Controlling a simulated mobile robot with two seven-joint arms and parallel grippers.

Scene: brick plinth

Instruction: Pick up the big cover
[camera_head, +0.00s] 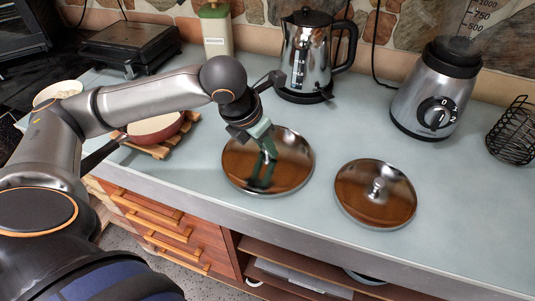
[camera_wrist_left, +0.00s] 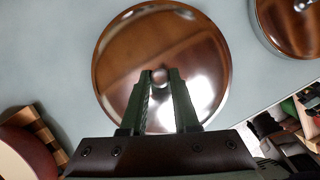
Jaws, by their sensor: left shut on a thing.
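The big cover (camera_head: 292,158) is a round, shiny metal lid with reddish-brown reflections, flat and level at the counter's middle. It also fills the middle of the left wrist view (camera_wrist_left: 125,55). My left gripper (camera_head: 268,152) reaches down over it from the left. In the left wrist view its green fingers (camera_wrist_left: 160,76) are shut on the small knob at the cover's centre. The fingers partly hide the knob. A smaller cover (camera_head: 358,192) with a round knob lies on the counter to the right. My right gripper is not in view.
A steel kettle (camera_head: 303,60) stands behind the big cover, and a blender base (camera_head: 437,92) behind the smaller one. A red pan (camera_head: 155,130) rests on a wooden trivet to the left. A wire basket (camera_head: 512,132) is at far right. The front edge (camera_head: 330,243) is close.

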